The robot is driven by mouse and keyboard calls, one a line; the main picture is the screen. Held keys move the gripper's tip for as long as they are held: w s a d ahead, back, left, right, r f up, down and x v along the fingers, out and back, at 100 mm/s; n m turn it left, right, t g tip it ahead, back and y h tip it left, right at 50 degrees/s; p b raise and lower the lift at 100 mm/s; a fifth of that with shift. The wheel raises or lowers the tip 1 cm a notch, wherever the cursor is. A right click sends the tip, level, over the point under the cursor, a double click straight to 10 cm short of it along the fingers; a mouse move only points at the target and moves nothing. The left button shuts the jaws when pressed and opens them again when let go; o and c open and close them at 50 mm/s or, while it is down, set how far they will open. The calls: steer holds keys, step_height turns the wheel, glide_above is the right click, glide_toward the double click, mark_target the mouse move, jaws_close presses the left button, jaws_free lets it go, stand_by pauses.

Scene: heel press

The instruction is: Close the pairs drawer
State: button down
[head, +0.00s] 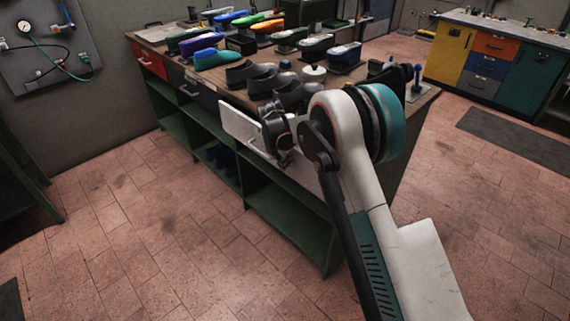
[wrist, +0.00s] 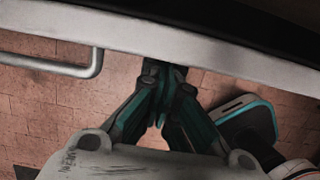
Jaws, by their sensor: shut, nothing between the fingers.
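A white-fronted drawer (head: 238,125) under the workbench's top stands out from the bench front, partly open; I take it for the pairs drawer, since no label is readable. In the wrist view its pale front (wrist: 215,52) runs across the top, with a bar handle (wrist: 92,66) at the left. My gripper (wrist: 164,68) is shut and empty, its fingertips at the lower edge of the front, right of the handle. I cannot tell whether they touch it. In the head view my wrist and arm hide the drawer's right part.
The workbench (head: 425,98) carries several shoes and lasts, including dark shoes (head: 262,80) near its front edge. A red drawer (head: 150,62) and a grey drawer (head: 194,89) sit further left. Open green shelves (head: 285,208) lie below. The tiled floor (head: 150,220) in front is clear.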

steer(key=s+a+r+p, duration=0.3)
steer(key=s+a+r, duration=0.15)
steer(key=r, duration=0.55)
steer(key=s+d, duration=1.2)
steer(key=d, duration=0.1)
steer(key=shift+w+d+f+b, duration=0.8)
steer(key=shift+f+b, duration=0.25)
steer(key=shift+f, duration=0.65)
steer(key=shift+w+d+f+b, duration=0.8)
steer(key=shift+f+b, duration=0.3)
steer(key=shift+f, duration=0.55)
steer(key=shift+w+d+f+b, duration=0.75)
steer(key=shift+f+b, duration=0.3)
steer(key=shift+f, duration=0.65)
steer(key=shift+a, duration=0.1)
